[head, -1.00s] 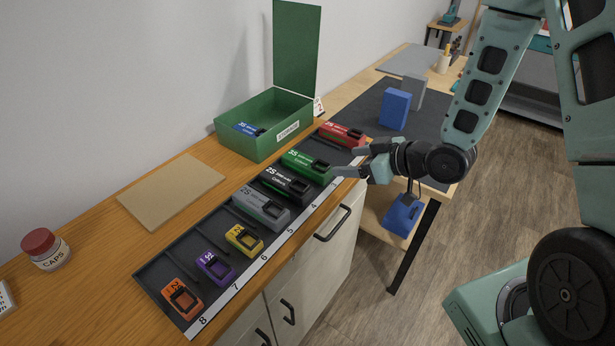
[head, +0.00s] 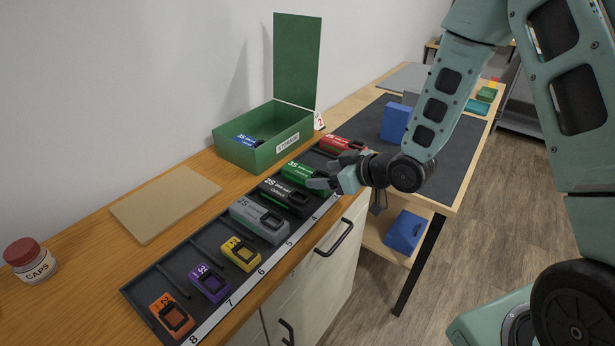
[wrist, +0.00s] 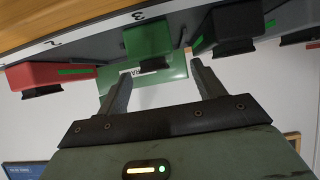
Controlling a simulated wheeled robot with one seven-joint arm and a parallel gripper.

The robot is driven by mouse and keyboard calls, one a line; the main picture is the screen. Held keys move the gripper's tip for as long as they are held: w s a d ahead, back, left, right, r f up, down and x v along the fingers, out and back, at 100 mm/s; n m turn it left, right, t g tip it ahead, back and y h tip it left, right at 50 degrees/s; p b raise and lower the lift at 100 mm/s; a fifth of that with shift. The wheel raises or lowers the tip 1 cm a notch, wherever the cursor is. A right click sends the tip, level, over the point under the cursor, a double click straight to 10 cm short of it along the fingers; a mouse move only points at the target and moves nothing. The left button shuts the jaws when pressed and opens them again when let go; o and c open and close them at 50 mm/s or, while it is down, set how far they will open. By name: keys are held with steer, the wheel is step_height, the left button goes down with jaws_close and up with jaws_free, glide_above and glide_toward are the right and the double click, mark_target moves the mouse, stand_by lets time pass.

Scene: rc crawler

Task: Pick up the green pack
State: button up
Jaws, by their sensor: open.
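The green pack (head: 303,176) lies in the dark numbered tray (head: 155,278) on the wooden counter, between a red pack and a black pack. My gripper (head: 331,171) is beside it, on the tray's front side, and partly hides its right end. In the wrist view the green pack (wrist: 148,42) shows ahead of the two spread fingers, slightly left of the middle between them. My gripper (wrist: 158,78) is open, with nothing between its fingers, and apart from the pack.
The tray also holds red (head: 343,145), black (head: 287,195), grey (head: 259,219), yellow (head: 240,253), purple (head: 209,282) and orange (head: 172,314) packs. An open green storage box (head: 262,152) stands behind. A blue block (head: 395,122) stands on the far table.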

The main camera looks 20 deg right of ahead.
mark_target(315, 173)
steer(key=shift+p+x, duration=0.9)
steer(key=shift+x, duration=1.8)
steer(key=shift+w+d, duration=0.1)
steer(key=shift+d, duration=0.05)
steer(key=c, duration=1.1)
steer(key=shift+c, duration=0.9)
steer(key=shift+r, duration=0.15)
